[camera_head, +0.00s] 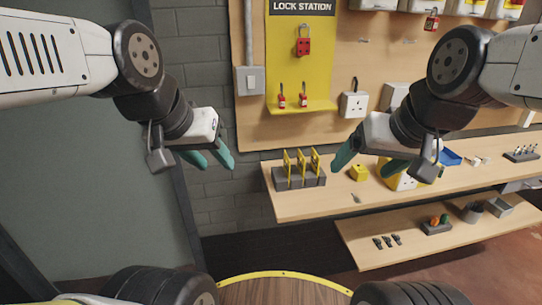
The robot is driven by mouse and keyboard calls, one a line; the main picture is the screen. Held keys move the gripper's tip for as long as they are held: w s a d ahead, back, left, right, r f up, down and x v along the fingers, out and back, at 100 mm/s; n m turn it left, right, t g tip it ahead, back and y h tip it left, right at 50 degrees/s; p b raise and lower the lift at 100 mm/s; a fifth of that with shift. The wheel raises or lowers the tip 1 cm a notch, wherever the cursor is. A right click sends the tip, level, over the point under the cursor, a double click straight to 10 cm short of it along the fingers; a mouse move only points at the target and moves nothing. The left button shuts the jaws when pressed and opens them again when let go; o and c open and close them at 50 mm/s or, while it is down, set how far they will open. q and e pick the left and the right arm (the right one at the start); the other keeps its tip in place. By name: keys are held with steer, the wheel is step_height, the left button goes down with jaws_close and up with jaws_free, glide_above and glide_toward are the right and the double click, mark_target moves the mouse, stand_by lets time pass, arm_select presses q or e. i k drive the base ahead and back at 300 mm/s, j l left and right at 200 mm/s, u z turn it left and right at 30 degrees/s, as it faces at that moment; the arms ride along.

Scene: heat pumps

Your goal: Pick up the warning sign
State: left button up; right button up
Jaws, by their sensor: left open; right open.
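Several thin yellow upright pieces (301,160) stand in a dark grey slotted holder (298,180) on the left part of the bench top. They look like tags or signs; their print is too small to read, so I cannot tell which is the warning sign. My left gripper (217,165) is open and empty, in the air left of the holder. My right gripper (361,170) is open and empty, right of the holder, and appears in front of the bench. It partly covers a yellow-and-white item (402,182) behind it.
The wooden bench (320,202) also carries a small yellow block (358,173) and a blue tray (450,157). A lower shelf (370,255) holds small tools. Behind is a yellow lock station board (300,70) with red padlocks. A grey panel stands at left.

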mark_target(286, 164)
steer(key=z, duration=0.65)
steer(key=j+z, duration=0.35)
steer(key=k+j+z, duration=0.15)
steer(key=j+z, duration=0.25)
steer(key=k+j+z, duration=0.1)
steer(key=z, duration=0.25)
steer(key=k+j, duration=0.05)
steer(key=j, duration=0.05)
